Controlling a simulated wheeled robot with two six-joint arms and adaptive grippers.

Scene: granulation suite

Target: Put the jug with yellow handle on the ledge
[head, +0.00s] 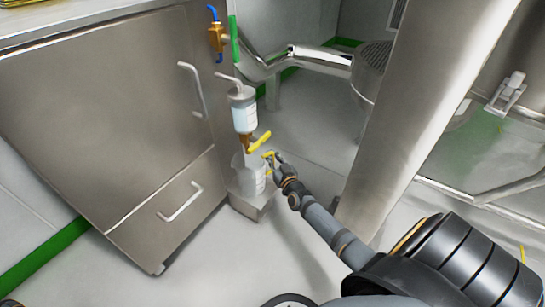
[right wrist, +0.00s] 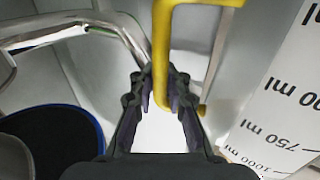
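The jug (head: 247,182) is clear with a yellow handle (head: 268,156). It is upright at the small steel ledge (head: 252,208) low on the cabinet's side; I cannot tell whether its base touches the ledge. My right gripper (head: 275,158) reaches in from the lower right to the handle. In the right wrist view its fingers (right wrist: 164,95) are drawn in on both sides of the yellow handle (right wrist: 160,50), and the jug's wall with ml marks (right wrist: 275,100) shows at right. My left gripper is not in view.
A bottle of pale liquid (head: 244,113) with a brown outlet and a yellow lever (head: 260,141) hangs just above the jug. A steel cabinet (head: 110,110) stands at left. A thick steel column (head: 425,100) rises right of my arm. A bent pipe (head: 310,56) runs behind.

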